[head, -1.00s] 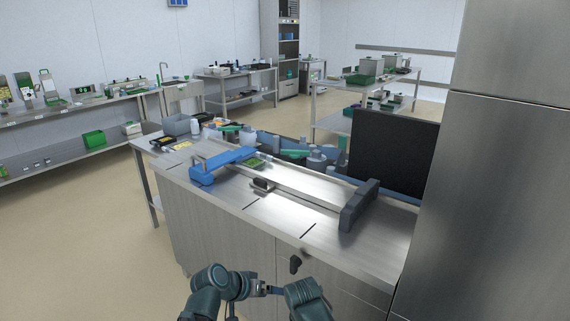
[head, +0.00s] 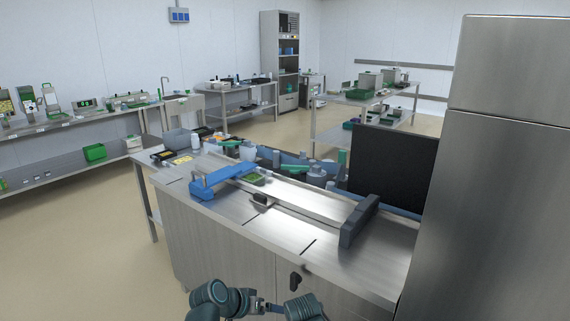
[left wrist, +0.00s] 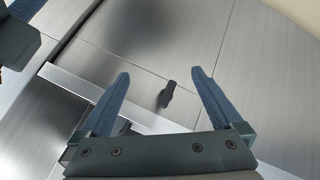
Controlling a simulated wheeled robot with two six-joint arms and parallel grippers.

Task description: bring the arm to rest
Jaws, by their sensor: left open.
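My left gripper (left wrist: 160,74) is open in the left wrist view, with its two blue fingers spread and nothing between them. It faces the steel cabinet front, with a dark cabinet handle (left wrist: 167,94) seen beyond the gap between the fingers. In the head view, teal arm parts of mine are low at the bottom edge, in front of the cabinet and below the counter top (head: 235,216). The fingers are hard to make out there. My right gripper cannot be identified in either view.
On the counter stand a blue device (head: 220,182), a dark grey end block (head: 359,220) and a black panel (head: 390,167). The same cabinet handle (head: 295,281) sticks out of its front. A tall steel cabinet (head: 495,200) stands at the right. Floor at the left is clear.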

